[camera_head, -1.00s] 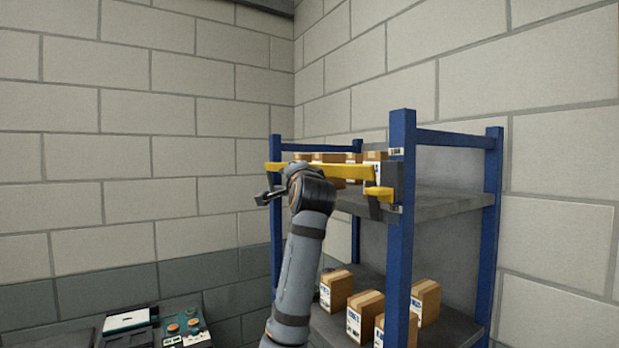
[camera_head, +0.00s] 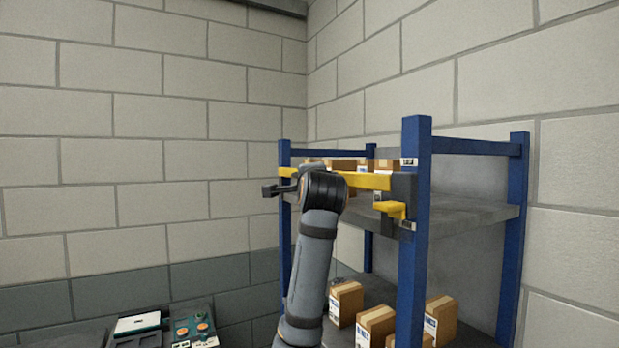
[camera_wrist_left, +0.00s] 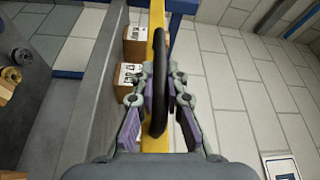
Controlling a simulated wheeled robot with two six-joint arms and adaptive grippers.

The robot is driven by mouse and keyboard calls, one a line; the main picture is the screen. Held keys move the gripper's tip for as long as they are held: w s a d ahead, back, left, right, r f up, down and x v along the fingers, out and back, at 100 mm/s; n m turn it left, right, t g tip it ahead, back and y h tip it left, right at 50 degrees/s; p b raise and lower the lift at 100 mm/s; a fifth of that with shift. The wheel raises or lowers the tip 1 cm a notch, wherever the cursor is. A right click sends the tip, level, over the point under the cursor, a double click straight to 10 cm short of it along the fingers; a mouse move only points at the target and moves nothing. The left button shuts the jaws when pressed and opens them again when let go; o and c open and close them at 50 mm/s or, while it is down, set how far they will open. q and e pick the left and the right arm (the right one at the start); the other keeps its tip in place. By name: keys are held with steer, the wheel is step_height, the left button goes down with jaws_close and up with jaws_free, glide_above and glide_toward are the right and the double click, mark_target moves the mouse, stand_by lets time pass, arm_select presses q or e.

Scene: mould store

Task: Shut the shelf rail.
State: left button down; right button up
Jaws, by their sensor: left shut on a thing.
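The shelf rail is a yellow bar (camera_head: 368,181) across the front of the blue rack's upper shelf. Its right end meets a dark bracket by the right front post, with a yellow lug (camera_head: 393,209) below. Its left end shows in front of the left front post; whether it touches the post I cannot tell. In the left wrist view the rail (camera_wrist_left: 157,35) carries a black looped handle (camera_wrist_left: 160,58). My left gripper (camera_wrist_left: 158,80) is shut on this handle, one finger on each side. In the head view my left wrist hides the handle and the rail's middle.
The blue rack (camera_head: 416,220) stands near the corner of two block walls. Cardboard boxes sit on its upper shelf behind the rail and on the lower shelf (camera_head: 346,302). A teal device (camera_head: 193,327) lies at the lower left.

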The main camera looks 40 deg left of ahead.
arm_select(q)
steer(key=c, duration=1.7)
jaws_free()
steer(key=shift+o, duration=0.2)
steer(key=shift+s+a, duration=0.15)
steer(key=v, duration=1.2)
steer(key=shift+a, duration=0.1)
steer(key=shift+f, duration=0.1)
